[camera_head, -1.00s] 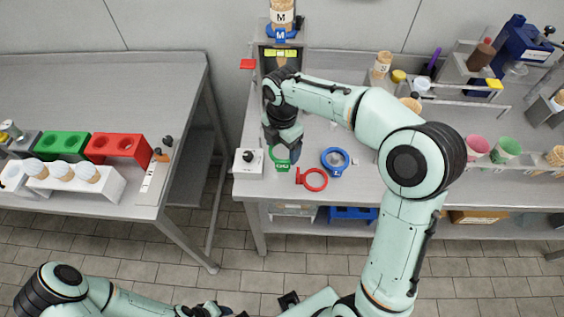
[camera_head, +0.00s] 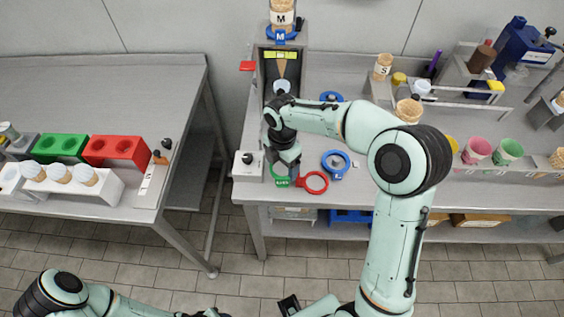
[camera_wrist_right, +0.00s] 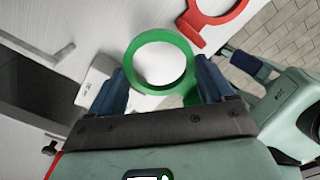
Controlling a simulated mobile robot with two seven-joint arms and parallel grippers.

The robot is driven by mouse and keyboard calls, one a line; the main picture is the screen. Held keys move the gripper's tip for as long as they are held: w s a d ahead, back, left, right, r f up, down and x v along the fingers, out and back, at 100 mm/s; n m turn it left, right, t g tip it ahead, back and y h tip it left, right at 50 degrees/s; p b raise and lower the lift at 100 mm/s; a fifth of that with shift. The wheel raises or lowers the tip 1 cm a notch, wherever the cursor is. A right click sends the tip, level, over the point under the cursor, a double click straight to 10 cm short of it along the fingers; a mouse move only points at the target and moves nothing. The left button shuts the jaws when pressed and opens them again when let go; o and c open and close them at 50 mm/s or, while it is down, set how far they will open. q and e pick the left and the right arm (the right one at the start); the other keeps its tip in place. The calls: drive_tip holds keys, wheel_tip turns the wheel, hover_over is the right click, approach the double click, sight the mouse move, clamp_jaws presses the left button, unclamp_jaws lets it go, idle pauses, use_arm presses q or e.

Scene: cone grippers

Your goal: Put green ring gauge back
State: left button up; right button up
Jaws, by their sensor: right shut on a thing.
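The green ring gauge (camera_head: 281,182) is near the front edge of the right bench, just left of the red ring gauge (camera_head: 315,182). In the right wrist view the green ring (camera_wrist_right: 153,36) sits between the two blue fingers of my right gripper (camera_wrist_right: 162,74), which is shut on it. In the head view this gripper (camera_head: 286,165) points down over the bench front. I cannot tell whether the ring touches the bench. The red ring also shows in the wrist view (camera_wrist_right: 196,27).
A blue ring gauge (camera_head: 336,163) lies to the right, another blue ring (camera_head: 331,97) farther back. A white box with a black knob (camera_head: 248,165) stands close left. A cone machine (camera_head: 281,55) stands behind. Racks and cups fill the bench's right side.

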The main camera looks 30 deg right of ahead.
use_arm(q)
drive_tip(key=shift+s+f, duration=0.15)
drive_tip(key=shift+f, duration=0.05)
use_arm(e)
drive_tip(key=shift+f, duration=0.4)
drive_tip(key=o, duration=1)
drive_tip(key=shift+r, duration=0.1)
drive_tip(key=shift+r, duration=0.4)
use_arm(q)
drive_tip(key=w+r+p, duration=0.2)
drive_tip(key=shift+r, duration=0.35)
use_arm(e)
wheel_tip(320, 180, up, 12)
drive_tip(key=shift+r, duration=0.15)
use_arm(q)
drive_tip(key=shift+s, duration=0.15)
